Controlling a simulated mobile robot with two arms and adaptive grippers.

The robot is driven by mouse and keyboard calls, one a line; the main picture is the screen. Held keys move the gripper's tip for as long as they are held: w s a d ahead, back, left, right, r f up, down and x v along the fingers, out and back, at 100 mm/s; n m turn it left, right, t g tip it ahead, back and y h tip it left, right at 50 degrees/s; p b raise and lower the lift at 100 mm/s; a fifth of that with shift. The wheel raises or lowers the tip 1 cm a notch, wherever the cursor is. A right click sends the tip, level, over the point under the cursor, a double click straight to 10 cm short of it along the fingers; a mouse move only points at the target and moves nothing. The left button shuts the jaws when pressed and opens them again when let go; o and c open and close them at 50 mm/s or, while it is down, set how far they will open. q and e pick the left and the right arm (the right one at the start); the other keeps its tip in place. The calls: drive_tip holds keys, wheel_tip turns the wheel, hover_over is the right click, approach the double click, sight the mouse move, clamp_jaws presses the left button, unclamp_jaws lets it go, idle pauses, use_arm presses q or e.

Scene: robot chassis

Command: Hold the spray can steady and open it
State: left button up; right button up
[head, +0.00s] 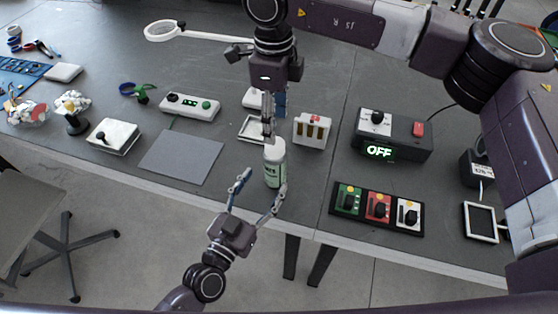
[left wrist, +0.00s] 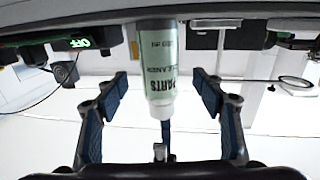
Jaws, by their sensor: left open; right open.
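The spray can (head: 275,164) stands upright near the front edge of the table. It is pale green with a white top. In the left wrist view the can (left wrist: 160,75) appears upside down, with its "PARTS" label facing the camera. My left gripper (head: 263,183) is open in front of the can; in the left wrist view its fingers (left wrist: 161,92) are spread on either side, apart from it. My right gripper (head: 268,120) points down from above, its fingertips at the can's top. It is open, seen edge-on, and hides part of the top.
A switch panel (head: 377,206) lies near the front edge at right. A box with an "OFF" display (head: 393,135) stands behind it.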

sight(275, 148)
use_arm(q)
drive_tip(key=x, duration=0.7)
use_arm(e)
drive_tip(key=shift+s, duration=0.1)
drive_tip(key=shift+a, duration=0.1)
use_arm(q)
clamp_jaws()
use_arm(e)
drive_tip(key=shift+o, duration=0.7)
drive_tip(key=shift+r+m, duration=0.6)
wheel_tip(275, 148, down, 9)
drive_tip(key=m, duration=0.3)
